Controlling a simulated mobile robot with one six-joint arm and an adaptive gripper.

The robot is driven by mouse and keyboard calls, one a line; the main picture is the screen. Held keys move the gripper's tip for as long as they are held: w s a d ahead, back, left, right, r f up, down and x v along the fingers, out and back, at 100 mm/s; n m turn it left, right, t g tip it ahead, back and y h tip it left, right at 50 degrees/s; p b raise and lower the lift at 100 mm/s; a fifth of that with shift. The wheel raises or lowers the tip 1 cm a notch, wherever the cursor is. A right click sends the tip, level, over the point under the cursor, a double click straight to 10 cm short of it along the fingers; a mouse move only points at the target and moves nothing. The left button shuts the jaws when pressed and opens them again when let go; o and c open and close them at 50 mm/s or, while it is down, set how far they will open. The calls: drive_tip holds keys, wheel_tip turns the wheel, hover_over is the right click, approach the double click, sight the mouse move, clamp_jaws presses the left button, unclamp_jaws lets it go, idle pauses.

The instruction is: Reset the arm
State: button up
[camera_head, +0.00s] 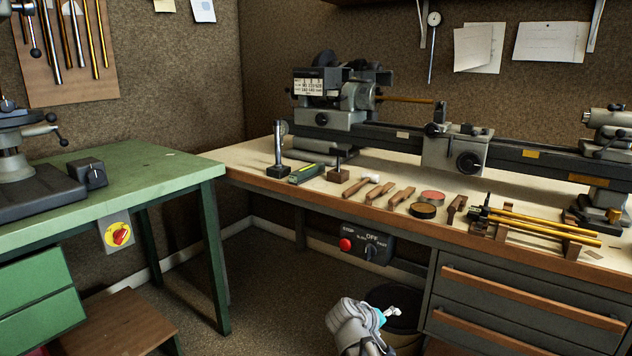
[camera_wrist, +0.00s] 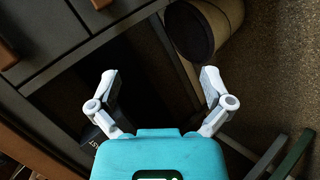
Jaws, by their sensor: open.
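My gripper (camera_head: 388,314) is low in the head view, in front of the workbench and below its top. The wrist view shows my gripper (camera_wrist: 160,88) with its two pale fingers spread wide and nothing between them. Its teal body fills the lower middle of that view. A dark gap under the bench lies behind the fingers. In the head view part of the gripper is turned away, so its fingers show only in small part.
The workbench (camera_head: 250,158) carries a lathe (camera_head: 455,150), hand tools, tins and brass tubes. A dark bin (camera_head: 405,322) stands on the floor close behind my gripper; the bin (camera_wrist: 190,32) also shows in the wrist view. Drawers (camera_head: 530,310) are at right, a green table (camera_head: 140,170) at left.

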drive_tip(key=s+a+f+m+g+y, duration=0.1)
drive_tip(key=s+f+m+g+y, duration=0.1)
drive_tip(key=s+f+g+y, duration=0.25)
drive_tip(key=s+a+f+m+g+y, duration=0.1)
drive_tip(key=s+f+m+g+y, duration=0.15)
drive_tip(key=s+y, duration=0.4)
wheel_tip(320, 180, up, 38)
drive_tip(key=s+h+p, duration=0.1)
drive_tip(key=h+p, duration=0.1)
drive_tip(key=p, duration=3.6)
drive_tip(key=shift+d+f+t, duration=0.2)
drive_tip(key=shift+t, duration=0.1)
drive_tip(key=shift+s, duration=0.1)
